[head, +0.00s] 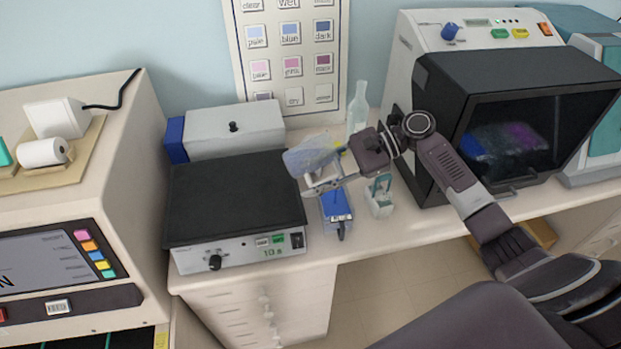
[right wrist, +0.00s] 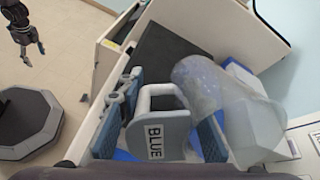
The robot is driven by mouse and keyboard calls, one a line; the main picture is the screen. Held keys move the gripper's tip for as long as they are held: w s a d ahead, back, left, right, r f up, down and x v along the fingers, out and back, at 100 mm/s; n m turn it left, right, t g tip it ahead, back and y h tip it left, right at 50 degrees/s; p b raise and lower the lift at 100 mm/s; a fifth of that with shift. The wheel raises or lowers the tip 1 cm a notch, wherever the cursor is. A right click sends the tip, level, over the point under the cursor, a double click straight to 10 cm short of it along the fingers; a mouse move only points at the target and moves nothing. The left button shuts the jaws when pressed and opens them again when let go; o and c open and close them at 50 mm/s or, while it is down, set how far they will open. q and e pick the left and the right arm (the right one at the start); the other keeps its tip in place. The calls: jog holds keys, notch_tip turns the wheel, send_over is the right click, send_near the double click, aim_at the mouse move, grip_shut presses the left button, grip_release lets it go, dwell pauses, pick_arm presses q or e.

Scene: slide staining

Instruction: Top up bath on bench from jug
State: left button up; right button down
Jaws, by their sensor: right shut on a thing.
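The jug (head: 310,154) is a clear, bluish vessel, held tilted above the bench. My right gripper (head: 340,178) is shut on it. In the right wrist view the translucent jug (right wrist: 212,85) is beside my right fingers (right wrist: 165,115). A grey looped piece labelled BLUE (right wrist: 155,142) shows between those fingers; I cannot tell whether it belongs to the jug. The blue bath (head: 337,206) stands on the bench just below the jug, partly covered by the gripper; its liquid level is hidden. My left gripper (right wrist: 32,48) hangs empty over the floor, fingers apart.
A black-topped hotplate (head: 235,200) stands left of the bath. A small teal-handled holder (head: 380,195) is close on its right, and a clear bottle (head: 357,110) stands behind. A dark-fronted cabinet (head: 515,125) stands at right.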

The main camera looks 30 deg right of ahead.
dwell(0.7)
jog(key=shift+f+y+b, duration=0.1)
jog(key=shift+y+b, duration=0.4)
jog(key=shift+b, duration=0.15)
dwell(0.6)
jog(key=shift+a+f+t+y+b, duration=0.1)
jog(key=shift+t+y+b, duration=0.2)
jog(key=shift+y+b, duration=0.35)
dwell(0.3)
